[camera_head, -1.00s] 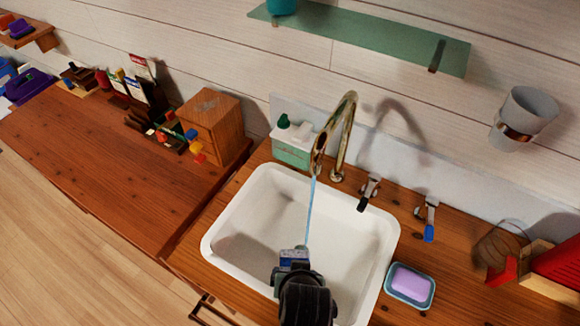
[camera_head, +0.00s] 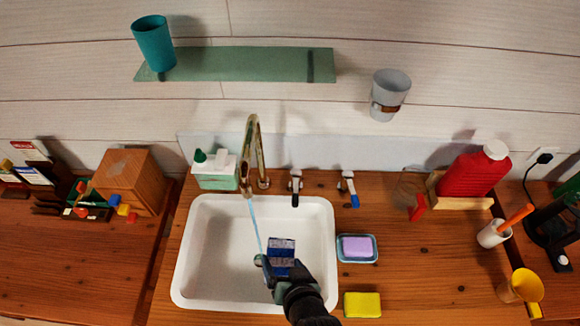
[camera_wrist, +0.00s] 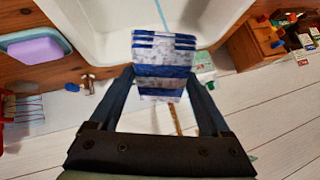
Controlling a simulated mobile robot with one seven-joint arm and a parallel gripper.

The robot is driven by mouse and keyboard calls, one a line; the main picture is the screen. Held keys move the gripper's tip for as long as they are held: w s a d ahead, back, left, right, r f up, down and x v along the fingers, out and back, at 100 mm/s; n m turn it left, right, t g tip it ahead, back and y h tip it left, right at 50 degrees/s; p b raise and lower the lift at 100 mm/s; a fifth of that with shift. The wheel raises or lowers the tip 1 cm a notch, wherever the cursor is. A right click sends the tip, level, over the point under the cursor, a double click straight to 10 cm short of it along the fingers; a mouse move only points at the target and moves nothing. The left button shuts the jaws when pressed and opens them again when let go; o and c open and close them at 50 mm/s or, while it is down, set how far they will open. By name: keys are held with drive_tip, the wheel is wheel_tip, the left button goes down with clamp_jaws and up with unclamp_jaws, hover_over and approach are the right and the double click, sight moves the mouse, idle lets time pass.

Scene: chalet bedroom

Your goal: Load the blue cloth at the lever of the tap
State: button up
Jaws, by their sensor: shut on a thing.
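My gripper (camera_head: 272,270) is over the white sink basin (camera_head: 205,250). It is shut on the blue cloth (camera_head: 281,250), which has blue and white bands. In the wrist view the cloth (camera_wrist: 165,62) stands out between the two fingers (camera_wrist: 165,88). The brass tap (camera_head: 252,150) arches over the back of the basin, and a thin blue stream of water falls from it close to the cloth. I cannot tell whether the water touches the cloth. Two levers stand right of the spout: one dark-tipped (camera_head: 295,185), one blue-tipped (camera_head: 349,188).
A soap dish (camera_head: 357,257) with purple soap and a yellow sponge (camera_head: 362,304) lie right of the basin. A green-topped dispenser (camera_head: 215,170) stands behind it. A red bottle (camera_head: 474,172) and white cup (camera_head: 493,233) stand farther right. A glass shelf (camera_head: 240,65) hangs above.

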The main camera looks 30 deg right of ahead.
sight(277, 265)
drive_tip(key=w+a+f+b, duration=0.2)
drive_tip(key=w+b, duration=0.2)
drive_tip(key=w, duration=0.7)
drive_tip(key=shift+f, duration=0.1)
drive_tip(key=shift+s, duration=0.15)
idle(0.5)
drive_tip(key=shift+s+d+p, duration=0.25)
drive_tip(key=shift+s+p, duration=0.2)
drive_tip(key=shift+s, duration=0.85)
drive_tip(key=shift+s+d+p, duration=0.2)
drive_tip(key=shift+s+p, duration=0.3)
drive_tip(key=shift+s, duration=0.8)
drive_tip(key=shift+s+d+p, duration=0.25)
drive_tip(key=shift+s+p, duration=0.2)
drive_tip(key=shift+s, duration=0.85)
drive_tip(key=s+r+p, duration=0.3)
drive_tip(key=shift+s+d+r, duration=0.1)
drive_tip(key=shift+s+d, duration=0.15)
drive_tip(key=shift+d, duration=0.05)
drive_tip(key=shift+s+d+r+p, duration=0.15)
drive_tip(key=shift+s+r+p, duration=0.3)
drive_tip(key=shift+s+p, duration=0.25)
